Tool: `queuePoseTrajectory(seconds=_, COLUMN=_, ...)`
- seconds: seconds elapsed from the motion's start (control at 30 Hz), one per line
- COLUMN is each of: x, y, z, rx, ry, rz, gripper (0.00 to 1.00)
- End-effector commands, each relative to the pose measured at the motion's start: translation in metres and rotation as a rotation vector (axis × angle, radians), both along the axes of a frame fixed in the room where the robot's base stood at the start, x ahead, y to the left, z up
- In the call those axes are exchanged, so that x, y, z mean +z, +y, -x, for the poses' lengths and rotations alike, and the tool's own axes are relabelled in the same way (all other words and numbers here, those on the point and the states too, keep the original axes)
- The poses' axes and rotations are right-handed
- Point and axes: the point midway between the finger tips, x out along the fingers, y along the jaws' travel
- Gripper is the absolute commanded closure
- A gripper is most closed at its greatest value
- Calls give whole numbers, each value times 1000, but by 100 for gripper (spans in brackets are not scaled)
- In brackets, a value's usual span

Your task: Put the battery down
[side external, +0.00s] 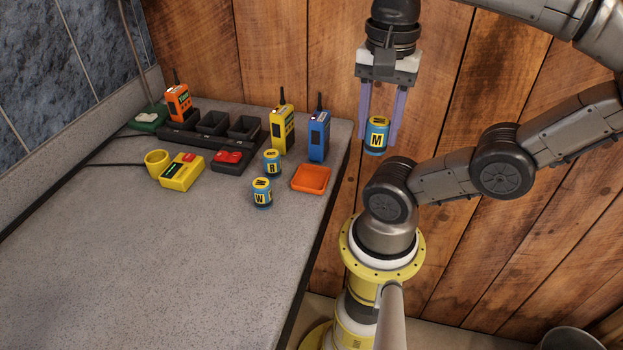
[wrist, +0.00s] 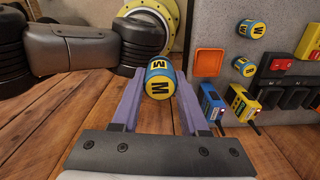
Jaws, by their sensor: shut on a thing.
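My gripper (side external: 381,125) is shut on a yellow and blue battery (side external: 377,136) marked M. In the side external view it holds the battery upright in the air, beyond the right edge of the grey counter. In the wrist view the battery (wrist: 160,80) sits between the two purple fingers, its M-marked end showing.
The grey counter (side external: 150,260) is clear at the front. Behind stand a yellow radio (side external: 281,130), a blue radio (side external: 319,136) and a black charger rack (side external: 195,137) holding an orange radio (side external: 179,103).

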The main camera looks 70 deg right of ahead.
Motion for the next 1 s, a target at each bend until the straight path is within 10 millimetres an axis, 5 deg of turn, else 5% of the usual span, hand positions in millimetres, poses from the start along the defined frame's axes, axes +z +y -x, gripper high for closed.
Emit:
queuePoseTrajectory(seconds=0.13, x=-3, y=2, z=14, rx=-48, ry=-1, rz=0, gripper=100)
queuePoseTrajectory(seconds=0.27, x=-7, y=-1, z=6, rx=-63, ry=5, rz=-1, gripper=100)
queuePoseTrajectory(seconds=0.63, x=-43, y=-26, z=-70, rx=-63, ry=9, rz=-3, gripper=100)
queuePoseTrajectory(seconds=1.0, x=-90, y=-39, z=-108, rx=-62, ry=3, rz=0, gripper=100)
